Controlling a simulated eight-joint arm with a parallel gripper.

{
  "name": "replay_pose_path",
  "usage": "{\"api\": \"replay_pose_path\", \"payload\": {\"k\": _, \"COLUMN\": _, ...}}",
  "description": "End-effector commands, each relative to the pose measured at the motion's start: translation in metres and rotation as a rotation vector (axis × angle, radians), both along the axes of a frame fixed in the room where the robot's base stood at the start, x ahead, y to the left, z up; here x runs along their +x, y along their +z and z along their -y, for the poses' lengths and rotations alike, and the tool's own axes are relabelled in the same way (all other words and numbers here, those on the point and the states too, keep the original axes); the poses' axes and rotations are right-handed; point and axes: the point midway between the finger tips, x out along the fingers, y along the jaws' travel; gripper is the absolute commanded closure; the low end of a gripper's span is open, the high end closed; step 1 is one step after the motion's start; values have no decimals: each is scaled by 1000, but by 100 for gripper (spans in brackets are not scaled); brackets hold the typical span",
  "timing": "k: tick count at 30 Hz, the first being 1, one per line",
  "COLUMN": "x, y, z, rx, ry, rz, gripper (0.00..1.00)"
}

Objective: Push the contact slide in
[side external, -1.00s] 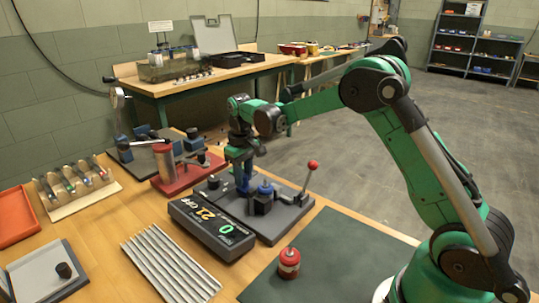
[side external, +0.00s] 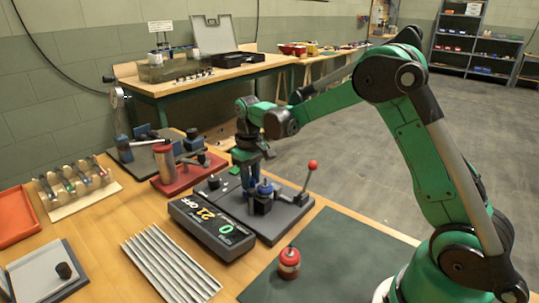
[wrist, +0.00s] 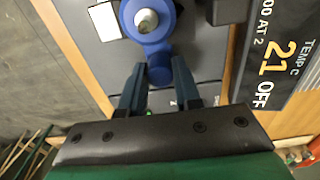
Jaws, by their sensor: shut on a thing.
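My gripper (wrist: 158,80) points down over the dark grey base plate (side external: 276,228) of a small bench fixture. In the wrist view its two dark blue fingers close on the lower end of a blue part (wrist: 159,68), apparently the contact slide. This part adjoins a larger blue round body (wrist: 149,36) with a silver post (wrist: 146,20) in its middle. In the side view the blue round body (side external: 265,187) sits just right of my gripper (side external: 249,193). The exact contact between fingers and slide is partly hidden.
A display box (side external: 212,227) reading 21, OFF and 0 stands in front of the fixture. A lever with a red ball (side external: 313,165) rises at its right. A red-topped can (side external: 289,262) stands on the green mat (side external: 345,262). A red-based device (side external: 180,172) is behind left.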

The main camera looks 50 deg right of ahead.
Motion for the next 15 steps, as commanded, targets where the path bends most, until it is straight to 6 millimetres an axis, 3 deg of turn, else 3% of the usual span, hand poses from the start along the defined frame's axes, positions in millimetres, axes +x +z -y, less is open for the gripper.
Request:
{"api": "replay_pose_path", "payload": {"k": 9, "x": -5, "y": 0, "z": 0, "rx": 1, "ry": 0, "rz": -8, "gripper": 100}}
{"api": "replay_pose_path", "payload": {"k": 10, "x": -5, "y": 0, "z": 0, "rx": 1, "ry": 0, "rz": -8, "gripper": 64}}
{"api": "replay_pose_path", "payload": {"k": 12, "x": -5, "y": 0, "z": 0, "rx": 1, "ry": 0, "rz": -8, "gripper": 44}}
{"api": "replay_pose_path", "payload": {"k": 15, "x": -4, "y": 0, "z": 0, "rx": 1, "ry": 0, "rz": -6, "gripper": 40}}
